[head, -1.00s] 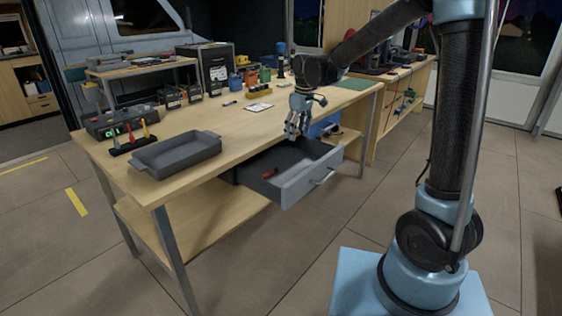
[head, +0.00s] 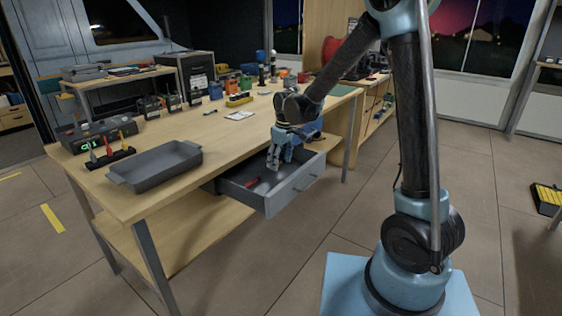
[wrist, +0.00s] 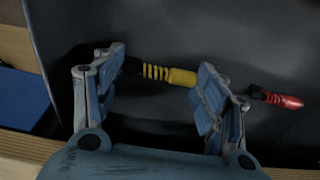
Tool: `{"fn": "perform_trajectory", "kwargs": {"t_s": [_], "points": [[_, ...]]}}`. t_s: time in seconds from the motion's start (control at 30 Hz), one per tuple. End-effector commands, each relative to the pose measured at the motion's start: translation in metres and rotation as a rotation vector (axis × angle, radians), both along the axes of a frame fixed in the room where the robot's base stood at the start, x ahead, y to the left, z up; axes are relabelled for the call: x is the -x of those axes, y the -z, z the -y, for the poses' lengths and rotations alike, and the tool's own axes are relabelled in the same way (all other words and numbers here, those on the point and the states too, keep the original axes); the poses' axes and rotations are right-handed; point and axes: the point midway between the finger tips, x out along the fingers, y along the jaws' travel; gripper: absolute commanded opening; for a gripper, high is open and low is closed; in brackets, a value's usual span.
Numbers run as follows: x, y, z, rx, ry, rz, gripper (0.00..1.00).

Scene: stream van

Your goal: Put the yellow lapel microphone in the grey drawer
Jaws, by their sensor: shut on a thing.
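The yellow lapel microphone (wrist: 182,77), with a black-ringed section and a dark end, lies crosswise between the fingers of my gripper (wrist: 158,84) in the wrist view. My gripper is shut on it. In the head view my gripper (head: 273,166) points down into the mouth of the open grey drawer (head: 297,188), and the microphone is too small to make out there. The drawer's dark floor (wrist: 170,128) fills much of the wrist view below the fingers. I cannot tell whether the microphone touches it.
A red item with a dark end (wrist: 277,98) lies in the drawer, right of my gripper; it also shows in the head view (head: 253,182). On the workbench (head: 215,135) stand a grey tray (head: 155,170), a holder with coloured tools (head: 110,158) and several boxes. Floor is clear in front.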

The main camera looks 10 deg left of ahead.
Motion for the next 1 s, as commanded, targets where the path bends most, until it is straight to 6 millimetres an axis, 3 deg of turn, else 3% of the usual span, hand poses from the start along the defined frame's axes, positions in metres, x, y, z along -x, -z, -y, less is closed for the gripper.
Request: {"fn": "perform_trajectory", "kwargs": {"t_s": [0.23, 0.27, 0.33, 0.37, 0.77, 1.0], "points": [[0.0, 0.001, 0.0, 0.0, 0.0, 0.0, 0.5], [0.0, 0.002, 0.0, 0.0, 0.0, 0.0, 0.68], [0.0, 0.001, 0.0, 0.0, 0.0, 0.0, 0.84], [0.0, 0.001, 0.0, 0.0, 0.0, 0.0, 0.86], [-0.001, 0.0, 0.001, 0.0, 0.002, 0.0, 0.86], [0.0, -0.024, 0.005, 0.0, 0.003, 0.0, 0.86]]}}
